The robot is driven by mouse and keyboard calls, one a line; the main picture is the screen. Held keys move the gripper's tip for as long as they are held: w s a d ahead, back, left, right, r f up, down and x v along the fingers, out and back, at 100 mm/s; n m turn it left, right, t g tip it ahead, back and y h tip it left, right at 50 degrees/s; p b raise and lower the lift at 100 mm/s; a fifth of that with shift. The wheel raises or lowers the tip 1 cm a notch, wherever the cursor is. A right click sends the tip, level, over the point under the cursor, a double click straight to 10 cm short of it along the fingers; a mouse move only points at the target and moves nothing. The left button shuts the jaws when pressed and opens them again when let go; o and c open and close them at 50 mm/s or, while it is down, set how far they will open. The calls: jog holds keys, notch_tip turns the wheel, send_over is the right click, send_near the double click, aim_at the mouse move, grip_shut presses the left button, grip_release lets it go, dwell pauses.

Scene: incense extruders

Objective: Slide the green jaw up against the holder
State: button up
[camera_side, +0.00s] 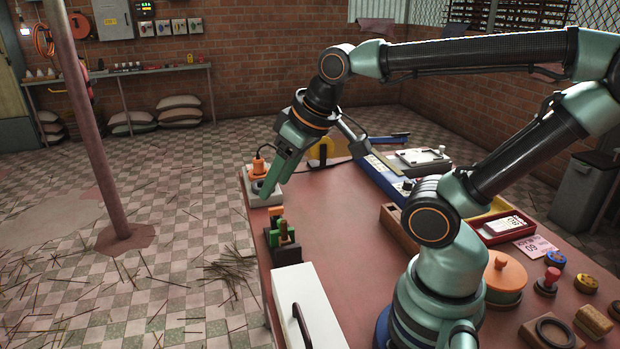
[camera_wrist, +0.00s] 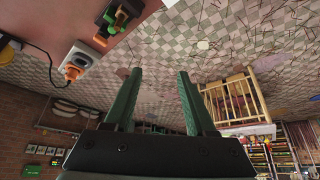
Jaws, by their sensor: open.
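A small dark holder (camera_side: 288,254) stands at the left edge of the red-brown table, just behind a white box. A green jaw (camera_side: 273,238) sits at its left, with an orange piece (camera_side: 276,212) beside it and an upright brownish peg (camera_side: 285,232). The exact gap between jaw and holder is too small to tell. My gripper (camera_side: 268,190) hangs beyond the holder, over the table's far left corner. Its green fingers (camera_wrist: 157,74) are apart with nothing between them.
A pale socket block (camera_side: 263,196) with an orange plug (camera_side: 258,166) and black cable is close to my fingers. A white box (camera_side: 308,305) with a dark handle stands nearer. The table middle (camera_side: 330,225) is clear. Trays and an orange-lidded pot (camera_side: 505,272) stand right.

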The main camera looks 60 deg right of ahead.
jog(key=shift+w+r, duration=0.1)
jog(key=shift+w, duration=0.05)
jog(key=c, duration=0.5)
jog(key=shift+w+d+r, duration=0.15)
jog(key=shift+w+d, duration=0.1)
grip_shut()
jog(key=w+d+f+m+g, duration=0.35)
jog(key=w+d+g, duration=0.35)
jog(key=w+d, duration=0.45)
jog(key=f+g, duration=0.1)
jog(key=f, duration=0.4)
jog(key=d+f+m+y, duration=0.1)
jog(key=f, duration=0.3)
jog(key=s+f+m+g, duration=0.1)
jog(key=f, duration=0.4)
jog(key=shift+d+f+g, duration=0.3)
jog(key=shift+d+f, duration=0.05)
jog(key=shift+d, duration=0.05)
